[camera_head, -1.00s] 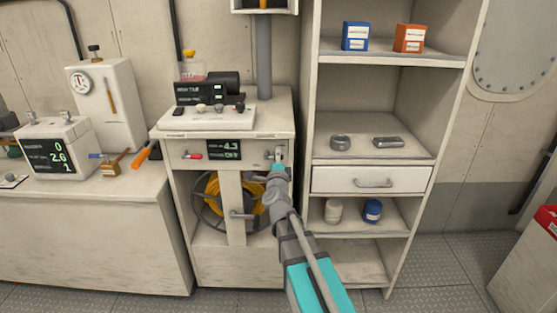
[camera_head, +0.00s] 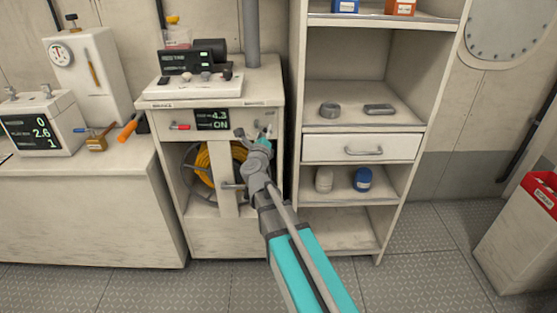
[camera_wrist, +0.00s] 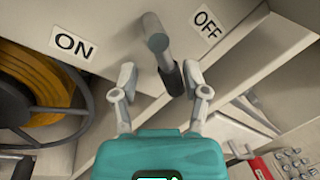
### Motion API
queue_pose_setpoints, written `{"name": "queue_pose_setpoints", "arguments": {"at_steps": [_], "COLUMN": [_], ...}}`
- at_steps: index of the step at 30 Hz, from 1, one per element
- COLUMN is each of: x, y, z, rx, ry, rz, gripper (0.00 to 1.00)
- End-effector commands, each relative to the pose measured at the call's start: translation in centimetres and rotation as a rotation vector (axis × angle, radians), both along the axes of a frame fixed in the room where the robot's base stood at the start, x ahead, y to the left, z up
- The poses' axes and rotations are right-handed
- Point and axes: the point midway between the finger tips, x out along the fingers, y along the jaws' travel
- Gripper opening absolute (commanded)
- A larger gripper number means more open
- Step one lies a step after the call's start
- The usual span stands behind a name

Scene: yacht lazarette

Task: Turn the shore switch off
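The shore switch lever (camera_wrist: 157,38) has a grey stem and a dark grip in the wrist view. It sits on a pale panel between an ON label (camera_wrist: 74,45) and an OFF label (camera_wrist: 207,24). The lever grip lies between the two fingers of my gripper (camera_wrist: 161,78), which are apart. The grip is closer to the right finger; I cannot tell whether they touch. In the head view my gripper (camera_head: 264,134) is at the right of the cabinet front (camera_head: 238,105) and mostly hides the lever. The cabinet display (camera_head: 212,119) reads 4.3 and ON.
A red handle (camera_head: 180,127) is left of the display. A yellow hose reel (camera_head: 204,163) sits below, behind a post with a door handle (camera_head: 233,186). A shelf unit with a drawer (camera_head: 362,149) stands close on the right. The floor in front is clear.

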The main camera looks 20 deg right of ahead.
Motion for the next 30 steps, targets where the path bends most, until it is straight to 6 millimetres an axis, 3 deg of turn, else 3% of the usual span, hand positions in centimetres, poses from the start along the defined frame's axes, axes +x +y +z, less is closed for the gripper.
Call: {"name": "queue_pose_setpoints", "arguments": {"at_steps": [22,30], "x": [0.7,-3.0], "y": [2.6,4.2], "z": [-0.9,-1.1], "rx": [0.740,0.742], "ry": [-0.195,-0.195], "rz": [0.001,0.002], "gripper": [0.58,0.58]}}
